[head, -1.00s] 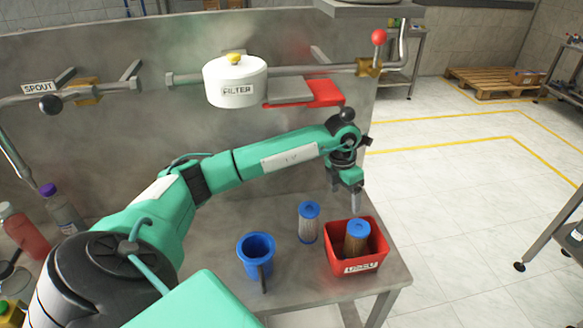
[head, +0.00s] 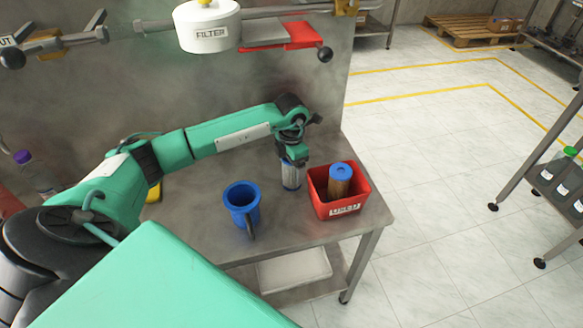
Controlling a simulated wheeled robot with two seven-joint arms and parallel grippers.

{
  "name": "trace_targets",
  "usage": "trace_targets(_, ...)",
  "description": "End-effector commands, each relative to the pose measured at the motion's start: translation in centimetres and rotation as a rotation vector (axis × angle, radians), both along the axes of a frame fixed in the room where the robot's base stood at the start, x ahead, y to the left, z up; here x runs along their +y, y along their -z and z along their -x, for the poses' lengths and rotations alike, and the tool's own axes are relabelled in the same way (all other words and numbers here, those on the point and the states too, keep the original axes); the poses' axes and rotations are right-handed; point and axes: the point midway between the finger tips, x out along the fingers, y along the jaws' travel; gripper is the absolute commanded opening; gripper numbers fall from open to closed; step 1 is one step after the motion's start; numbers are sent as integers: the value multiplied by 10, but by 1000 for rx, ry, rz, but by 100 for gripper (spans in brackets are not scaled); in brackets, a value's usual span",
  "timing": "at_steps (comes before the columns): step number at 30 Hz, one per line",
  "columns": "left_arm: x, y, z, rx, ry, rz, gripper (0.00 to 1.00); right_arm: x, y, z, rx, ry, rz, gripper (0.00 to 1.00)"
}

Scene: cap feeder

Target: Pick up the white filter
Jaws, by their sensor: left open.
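The white filter (head: 292,181) stands upright on the steel table, between the blue mug and the red bin. Its pale body shows, but its blue top is hidden behind my gripper. My left gripper (head: 292,164) points down right at the filter's top and is open. I cannot tell whether its fingers touch the filter. My right gripper is not in view.
A red bin (head: 347,210) holding a brown filter with a blue top (head: 341,178) stands close on the right. A blue mug (head: 241,207) stands to the left. A white filter housing (head: 207,38) hangs on the pipe above. The table's front right is clear.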

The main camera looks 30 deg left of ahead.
Motion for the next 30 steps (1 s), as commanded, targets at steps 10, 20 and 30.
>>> trace_targets(10, 0, 3, 0, -1, 0, 0, 65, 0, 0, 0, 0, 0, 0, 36)
trace_targets(20, 0, 3, 0, -1, 0, 0, 30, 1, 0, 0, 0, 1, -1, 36)
trace_targets(30, -3, -3, 2, -4, 0, 0, 30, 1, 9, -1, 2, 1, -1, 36)
